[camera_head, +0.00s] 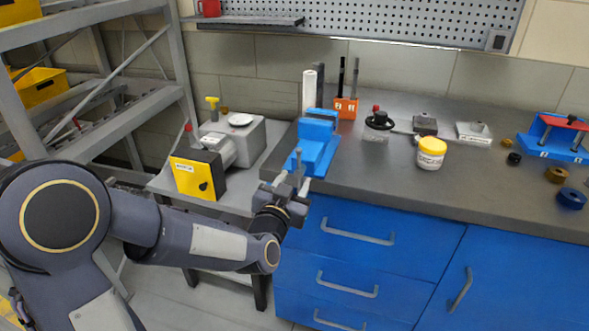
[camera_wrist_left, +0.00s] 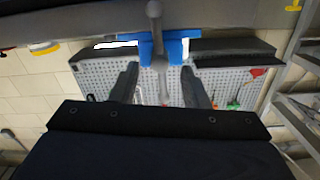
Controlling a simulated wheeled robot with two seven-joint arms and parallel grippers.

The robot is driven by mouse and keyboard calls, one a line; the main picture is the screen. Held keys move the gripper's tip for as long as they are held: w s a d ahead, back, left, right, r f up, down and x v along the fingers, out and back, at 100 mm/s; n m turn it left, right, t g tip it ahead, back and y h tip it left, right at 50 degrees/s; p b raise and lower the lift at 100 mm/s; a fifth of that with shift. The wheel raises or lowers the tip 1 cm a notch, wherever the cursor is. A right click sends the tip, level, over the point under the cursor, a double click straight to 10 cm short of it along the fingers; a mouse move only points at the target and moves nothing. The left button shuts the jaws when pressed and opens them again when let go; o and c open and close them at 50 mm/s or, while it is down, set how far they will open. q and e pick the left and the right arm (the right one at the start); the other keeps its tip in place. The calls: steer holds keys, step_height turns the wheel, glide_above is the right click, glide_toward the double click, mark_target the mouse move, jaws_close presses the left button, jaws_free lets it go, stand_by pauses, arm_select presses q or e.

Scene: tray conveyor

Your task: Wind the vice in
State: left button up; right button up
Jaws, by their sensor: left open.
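The blue vice (camera_head: 318,148) stands at the left front corner of the grey workbench. My left gripper (camera_head: 293,184) is at the front of the vice, close to the handle, and is open. In the left wrist view the grey handle (camera_wrist_left: 156,35) runs between the two spread fingers of my left gripper (camera_wrist_left: 160,80), with the blue vice (camera_wrist_left: 178,49) behind it. I cannot tell whether a finger touches the handle. My right gripper is out of view.
A side table (camera_head: 235,195) at the left holds a yellow-fronted box (camera_head: 190,177) and a grey machine. On the workbench (camera_head: 385,170) stand an orange holder (camera_head: 346,108), a yellow-lidded jar (camera_head: 431,154) and several small parts. Blue drawers (camera_head: 340,265) lie below. The bench middle is mostly clear.

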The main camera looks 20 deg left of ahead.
mark_target(298, 174)
arm_select(q)
steer(key=shift+w, duration=1.9)
